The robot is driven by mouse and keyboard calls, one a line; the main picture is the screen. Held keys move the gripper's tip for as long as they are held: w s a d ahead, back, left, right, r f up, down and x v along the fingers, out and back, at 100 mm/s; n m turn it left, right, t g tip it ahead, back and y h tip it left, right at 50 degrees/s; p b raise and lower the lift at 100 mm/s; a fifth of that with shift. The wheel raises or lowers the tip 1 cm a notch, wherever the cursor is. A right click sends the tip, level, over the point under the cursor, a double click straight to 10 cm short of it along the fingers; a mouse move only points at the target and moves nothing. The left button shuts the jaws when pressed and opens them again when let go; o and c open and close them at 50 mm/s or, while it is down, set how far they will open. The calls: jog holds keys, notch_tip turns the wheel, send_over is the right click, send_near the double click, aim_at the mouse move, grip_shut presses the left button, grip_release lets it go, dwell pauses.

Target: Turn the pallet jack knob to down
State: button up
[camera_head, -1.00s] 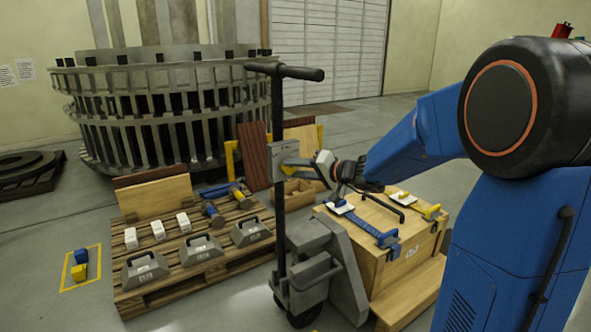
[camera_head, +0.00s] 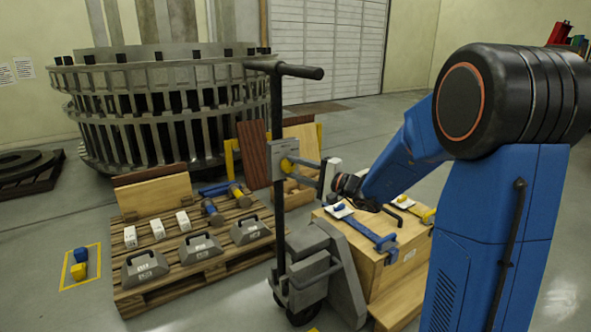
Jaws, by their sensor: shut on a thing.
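The pallet jack (camera_head: 320,265) stands upright on the floor in the middle, with a black T-handle (camera_head: 285,72) at its top.
A wooden crate (camera_head: 372,262) with blue and yellow tools stands right of the jack. A pallet (camera_head: 190,285) with grey weights (camera_head: 201,248), white blocks and hammers lies to the left. A large slatted ring (camera_head: 160,110) stands behind.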

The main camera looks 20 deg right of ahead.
jog(key=shift+f, duration=0.1)
dwell(0.3)
jog(key=o, duration=1)
jog(key=shift+o, duration=0.2)
jog(key=shift+d, duration=0.1)
jog(key=v, duration=1.7)
jog(key=shift+f, duration=0.2)
jog(key=shift+s, duration=0.15)
